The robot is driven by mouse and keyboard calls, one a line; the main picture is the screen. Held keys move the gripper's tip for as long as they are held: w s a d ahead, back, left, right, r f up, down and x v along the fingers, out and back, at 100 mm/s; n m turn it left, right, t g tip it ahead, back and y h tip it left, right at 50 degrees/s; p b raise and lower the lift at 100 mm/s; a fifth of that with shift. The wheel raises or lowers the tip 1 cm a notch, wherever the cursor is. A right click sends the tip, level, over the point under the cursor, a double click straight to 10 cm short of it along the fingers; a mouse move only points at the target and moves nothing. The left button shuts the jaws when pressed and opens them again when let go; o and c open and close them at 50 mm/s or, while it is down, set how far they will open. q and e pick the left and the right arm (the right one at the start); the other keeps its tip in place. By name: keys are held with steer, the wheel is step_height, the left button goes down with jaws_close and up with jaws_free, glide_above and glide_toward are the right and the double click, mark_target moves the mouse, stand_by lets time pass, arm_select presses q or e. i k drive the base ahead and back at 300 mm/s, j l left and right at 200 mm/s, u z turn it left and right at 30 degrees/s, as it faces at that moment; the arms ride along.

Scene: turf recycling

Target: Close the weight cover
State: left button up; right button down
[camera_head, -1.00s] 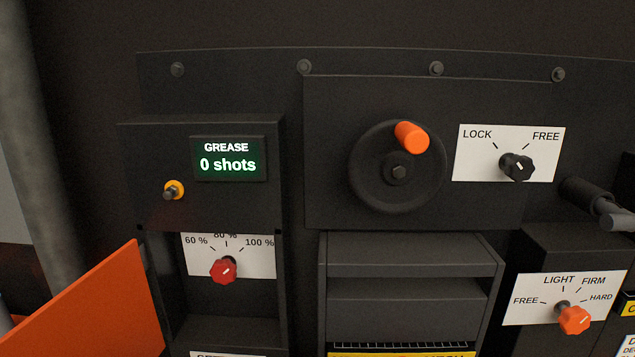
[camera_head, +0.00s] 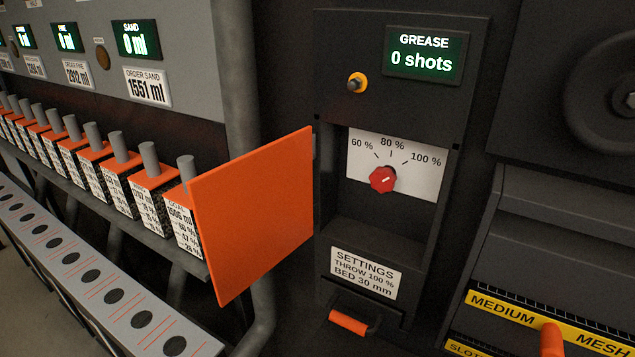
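An orange flat panel (camera_head: 255,215), which looks like the cover, stands swung open at the left side of a dark box (camera_head: 330,60). Its right edge meets the box's left edge, and it juts out to the left. The box's recess is uncovered and shows a red knob (camera_head: 382,179) on a white dial plate (camera_head: 425,182) marked 60 %, 80 % and 100 %. No label in view names a weight cover. Neither of my grippers is in view.
Below the recess are a settings label (camera_head: 366,272) and an orange handle (camera_head: 348,322). A grey upright pipe (camera_head: 233,80) stands behind the panel. Several orange-topped containers (camera_head: 156,178) line a shelf on the left. A dark handwheel (camera_head: 590,95) is at the right edge.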

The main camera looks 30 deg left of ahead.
mark_target(251, 212)
steer(key=j+z, duration=0.15)
steer(key=j, duration=0.3)
steer(key=k+j+z, duration=0.15)
steer(key=j, duration=0.3)
steer(key=k+j+z, duration=0.15)
steer(key=j, duration=0.3)
steer(key=j+z, duration=0.15)
steer(key=j, duration=0.25)
steer(key=k+j+z, duration=0.15)
steer(key=j, duration=0.25)
steer(key=k+j+z, duration=0.15)
steer(key=j, duration=0.25)
steer(key=k+j+z, duration=0.15)
steer(key=k+j, duration=0.15)
